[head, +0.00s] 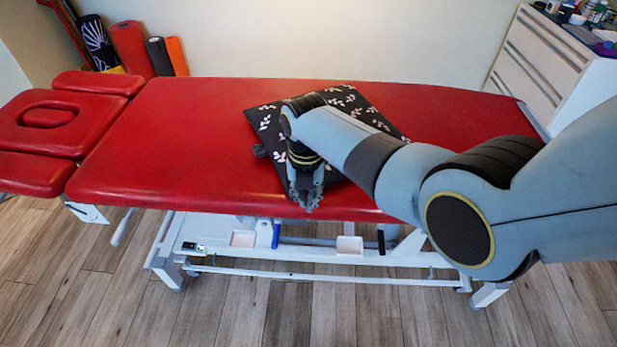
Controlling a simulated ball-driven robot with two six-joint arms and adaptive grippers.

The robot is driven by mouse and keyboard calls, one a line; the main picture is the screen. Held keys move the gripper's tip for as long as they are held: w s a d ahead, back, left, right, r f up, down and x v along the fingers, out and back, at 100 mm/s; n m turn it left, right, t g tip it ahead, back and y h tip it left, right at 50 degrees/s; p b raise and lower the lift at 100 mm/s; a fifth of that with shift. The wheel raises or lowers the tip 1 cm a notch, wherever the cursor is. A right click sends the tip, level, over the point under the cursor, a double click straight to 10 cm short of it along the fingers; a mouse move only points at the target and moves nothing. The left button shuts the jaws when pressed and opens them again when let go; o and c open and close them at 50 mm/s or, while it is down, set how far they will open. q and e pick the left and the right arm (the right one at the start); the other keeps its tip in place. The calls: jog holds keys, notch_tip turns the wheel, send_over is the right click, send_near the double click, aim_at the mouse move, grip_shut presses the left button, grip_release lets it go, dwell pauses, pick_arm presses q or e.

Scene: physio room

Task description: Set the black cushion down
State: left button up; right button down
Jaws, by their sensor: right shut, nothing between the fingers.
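The black cushion (268,121) with a pale leaf pattern lies flat on the red treatment table (190,130), near the middle of its top. My right arm reaches across it from the right and hides part of it. My right gripper (309,208) is shut and empty, pointing down in front of the cushion's near side, by the table's front edge. I cannot tell its exact height above the table. My left gripper is not in view.
The table's headrest (47,116) is at the left. Rolled mats (131,48) stand against the back wall. A white drawer cabinet (545,60) with bottles on top stands at the back right. The red top left of the cushion is clear.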

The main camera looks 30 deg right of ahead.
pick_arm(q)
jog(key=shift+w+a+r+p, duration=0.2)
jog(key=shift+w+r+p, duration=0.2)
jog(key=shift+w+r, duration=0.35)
pick_arm(e)
jog(key=r, duration=0.5)
jog(key=shift+w+a+r, duration=0.1)
jog(key=shift+w, duration=0.1)
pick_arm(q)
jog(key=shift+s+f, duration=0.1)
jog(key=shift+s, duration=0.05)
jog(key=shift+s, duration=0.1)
pick_arm(e)
jog(key=shift+s, duration=0.1)
